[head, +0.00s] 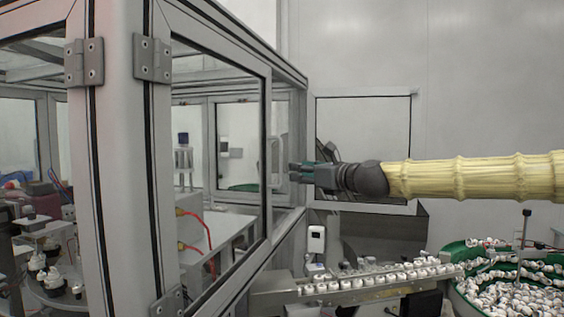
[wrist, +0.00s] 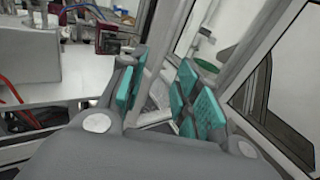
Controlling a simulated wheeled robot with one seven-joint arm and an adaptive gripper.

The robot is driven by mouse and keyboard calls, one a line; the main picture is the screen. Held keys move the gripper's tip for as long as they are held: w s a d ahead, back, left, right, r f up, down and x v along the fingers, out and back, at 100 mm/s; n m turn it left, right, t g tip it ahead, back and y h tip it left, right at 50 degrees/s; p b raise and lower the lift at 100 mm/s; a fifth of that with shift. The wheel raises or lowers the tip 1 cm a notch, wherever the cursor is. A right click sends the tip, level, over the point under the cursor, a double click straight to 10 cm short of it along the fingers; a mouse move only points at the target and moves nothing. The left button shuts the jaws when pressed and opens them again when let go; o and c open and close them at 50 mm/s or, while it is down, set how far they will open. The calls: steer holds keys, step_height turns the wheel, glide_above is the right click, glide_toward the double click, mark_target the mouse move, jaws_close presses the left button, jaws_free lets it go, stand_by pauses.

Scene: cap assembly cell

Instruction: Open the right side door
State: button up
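The right side door (head: 267,165) is a clear pane in a grey metal frame on the enclosure's right face, hinged at the near edge. It looks shut, in line with the enclosure. My gripper (head: 297,172) is level beside the door's far edge, pointing left. In the wrist view my gripper (wrist: 160,95) has its teal-padded fingers apart, with a gap between them. A grey bar (wrist: 165,35) runs up behind and between the fingers; I cannot tell whether it is the door's handle or frame, or whether a finger touches it.
Hinges (head: 152,60) join the door to a thick corner post (head: 122,160). A chute (head: 350,282) of white caps and a green bowl (head: 457,297) of caps stand below and right of my arm. A grey wall is behind. The space right of the door, above the chute, is mostly clear.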

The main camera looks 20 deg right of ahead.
steer(key=r, duration=0.2)
steer(key=p, duration=0.4)
glide_above(281, 182)
steer(key=shift+w+d+r+m, duration=0.1)
steer(key=shift+w+d+m, duration=0.05)
steer(key=shift+w+m, duration=0.15)
steer(key=shift+c, duration=0.4)
jaws_close()
